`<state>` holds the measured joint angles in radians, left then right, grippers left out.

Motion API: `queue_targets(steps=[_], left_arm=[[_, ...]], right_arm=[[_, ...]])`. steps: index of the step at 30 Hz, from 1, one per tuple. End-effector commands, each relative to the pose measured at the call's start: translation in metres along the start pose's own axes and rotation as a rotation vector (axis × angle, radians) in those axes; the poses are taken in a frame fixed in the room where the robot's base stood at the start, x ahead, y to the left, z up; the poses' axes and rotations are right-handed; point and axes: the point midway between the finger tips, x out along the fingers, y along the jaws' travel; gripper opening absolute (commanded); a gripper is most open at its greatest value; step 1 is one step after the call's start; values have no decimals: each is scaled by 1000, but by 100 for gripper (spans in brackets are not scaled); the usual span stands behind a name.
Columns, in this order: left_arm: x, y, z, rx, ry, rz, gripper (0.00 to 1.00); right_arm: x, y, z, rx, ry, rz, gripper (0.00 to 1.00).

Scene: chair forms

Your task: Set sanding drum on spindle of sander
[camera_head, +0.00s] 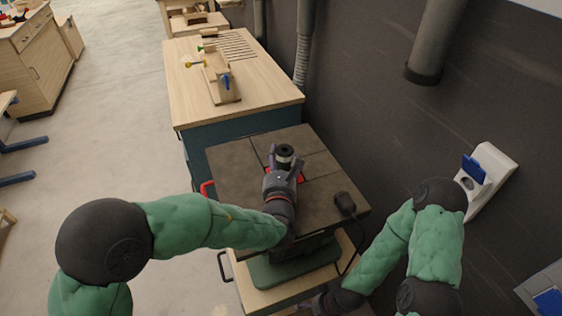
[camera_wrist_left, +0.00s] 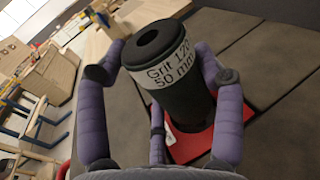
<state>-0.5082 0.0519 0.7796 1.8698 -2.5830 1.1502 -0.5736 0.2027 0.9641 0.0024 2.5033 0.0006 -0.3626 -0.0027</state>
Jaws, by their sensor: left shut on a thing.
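The sanding drum (camera_head: 285,151) is a dark upright cylinder with a hole in its top. In the left wrist view the drum (camera_wrist_left: 185,103) carries a white label reading "Grit 120 50 mm". My left gripper (camera_head: 285,163) is shut on the drum, its purple-grey fingers around the drum's sides. The drum stands over the red insert (camera_wrist_left: 197,143) in the dark table of the sander (camera_head: 238,178). The spindle is not visible, and I cannot tell whether the drum is around it. My right gripper (camera_head: 324,303) is low in the head view, partly cut off, and its fingers are unclear.
A wooden workbench (camera_head: 187,104) with tools stands behind the sander. A dark wall with a hose pipe (camera_head: 432,45) and a white holder (camera_head: 488,180) bounds the right. Open floor lies left.

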Motion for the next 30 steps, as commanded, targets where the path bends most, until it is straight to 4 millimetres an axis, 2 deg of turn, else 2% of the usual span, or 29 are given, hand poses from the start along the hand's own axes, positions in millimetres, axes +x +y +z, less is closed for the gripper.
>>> queue_targets(steps=[1,10,30], left_arm=[[-1,0,-10,6,15,-2,28],[-3,-1,-18,12,29,-5,28],[-6,0,-20,14,34,-4,28]], right_arm=[[3,1,0,0,0,0,95],[3,1,0,0,0,0,95],[8,3,0,0,0,0,95]])
